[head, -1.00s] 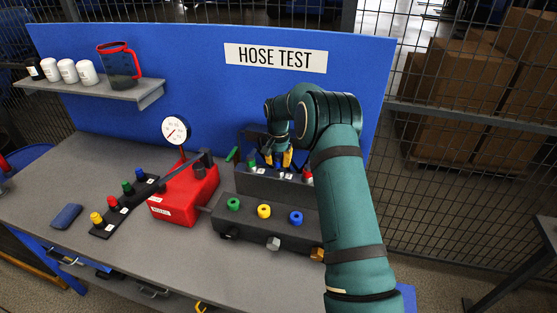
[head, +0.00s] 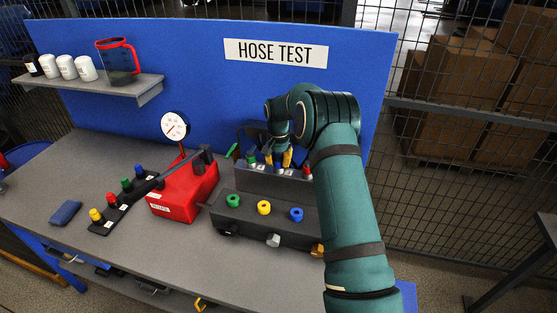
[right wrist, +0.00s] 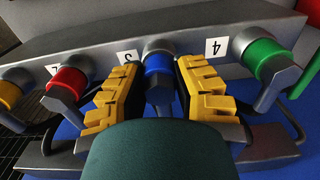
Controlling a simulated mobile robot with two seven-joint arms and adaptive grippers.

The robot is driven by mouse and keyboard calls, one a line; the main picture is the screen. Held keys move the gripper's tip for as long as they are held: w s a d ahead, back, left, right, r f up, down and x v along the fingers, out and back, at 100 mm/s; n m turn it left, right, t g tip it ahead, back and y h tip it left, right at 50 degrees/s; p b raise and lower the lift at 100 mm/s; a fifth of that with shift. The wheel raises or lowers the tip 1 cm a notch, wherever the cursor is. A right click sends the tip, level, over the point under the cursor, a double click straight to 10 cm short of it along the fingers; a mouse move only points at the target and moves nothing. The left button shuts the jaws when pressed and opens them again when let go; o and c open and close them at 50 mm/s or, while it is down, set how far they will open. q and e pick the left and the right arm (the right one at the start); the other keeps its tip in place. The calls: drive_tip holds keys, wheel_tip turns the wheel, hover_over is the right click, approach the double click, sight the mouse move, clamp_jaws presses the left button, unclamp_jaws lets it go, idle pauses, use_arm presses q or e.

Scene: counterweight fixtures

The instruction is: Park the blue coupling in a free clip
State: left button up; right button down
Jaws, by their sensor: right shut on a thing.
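My right gripper (head: 278,160) is at the back block (head: 262,179) on the bench. Its yellow fingers (right wrist: 160,90) stand on both sides of the blue coupling (right wrist: 157,64) in the right wrist view and are shut on it. The coupling sits at the block face, between labels 3 and 4. A green coupling (right wrist: 262,55) and a red coupling (right wrist: 68,82) flank it, and a yellow one (right wrist: 9,92) is at the edge. My left gripper is not in view.
A red pump (head: 182,195) with a dark lever and a gauge (head: 174,126) stands beside the rack. A front manifold (head: 262,230) has green, yellow and blue ports. A shelf (head: 100,86) holds jars and a jug. The front left of the bench is mostly clear.

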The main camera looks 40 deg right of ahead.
sight(278, 156)
drive_tip(key=shift+s+f, duration=0.1)
drive_tip(key=shift+f, duration=0.25)
idle(0.7)
drive_tip(key=c, duration=0.8)
unclamp_jaws()
drive_tip(key=shift+o, duration=0.2)
drive_tip(key=shift+r, duration=0.1)
drive_tip(key=shift+r+p, duration=2.2)
drive_tip(key=shift+r, duration=2.75)
drive_tip(key=shift+a, duration=0.1)
